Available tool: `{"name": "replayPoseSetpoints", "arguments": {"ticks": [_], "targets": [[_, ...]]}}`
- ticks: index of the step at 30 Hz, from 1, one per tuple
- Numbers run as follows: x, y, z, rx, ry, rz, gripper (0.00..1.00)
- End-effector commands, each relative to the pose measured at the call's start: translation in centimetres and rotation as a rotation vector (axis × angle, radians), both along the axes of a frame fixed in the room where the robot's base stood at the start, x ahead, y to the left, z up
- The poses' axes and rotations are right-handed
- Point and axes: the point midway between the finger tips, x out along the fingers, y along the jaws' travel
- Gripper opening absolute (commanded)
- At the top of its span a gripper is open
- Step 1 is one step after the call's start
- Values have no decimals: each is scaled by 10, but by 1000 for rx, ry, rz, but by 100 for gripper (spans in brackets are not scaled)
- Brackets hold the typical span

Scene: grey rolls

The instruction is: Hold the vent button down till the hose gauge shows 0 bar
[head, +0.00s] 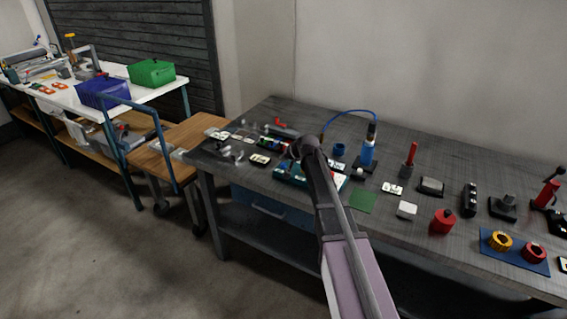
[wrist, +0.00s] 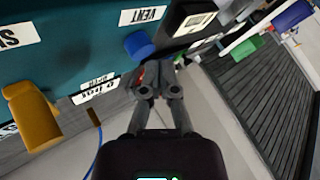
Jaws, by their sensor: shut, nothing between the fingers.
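In the wrist view a teal panel (wrist: 75,30) carries a white VENT label (wrist: 142,15) with a blue round button (wrist: 140,45) beside it. My gripper (wrist: 156,76) is shut and empty, its fingertips close to the blue button; I cannot tell whether they touch it. A small red part shows by the fingertips. A black-framed pale face (wrist: 192,22) is at the top, perhaps a gauge; I cannot read it.
An orange lever or knob (wrist: 30,115) stands on the panel.

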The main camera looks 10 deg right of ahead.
Motion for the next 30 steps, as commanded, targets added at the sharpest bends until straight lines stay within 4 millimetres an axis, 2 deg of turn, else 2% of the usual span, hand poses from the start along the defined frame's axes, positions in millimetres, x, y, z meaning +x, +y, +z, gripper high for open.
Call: {"name": "replayPoseSetpoints", "arguments": {"ticks": [17, 30], "targets": [[0, 0, 6, 0, 0, 0, 0], [0, 0, 36, 0, 0, 0, 0]]}}
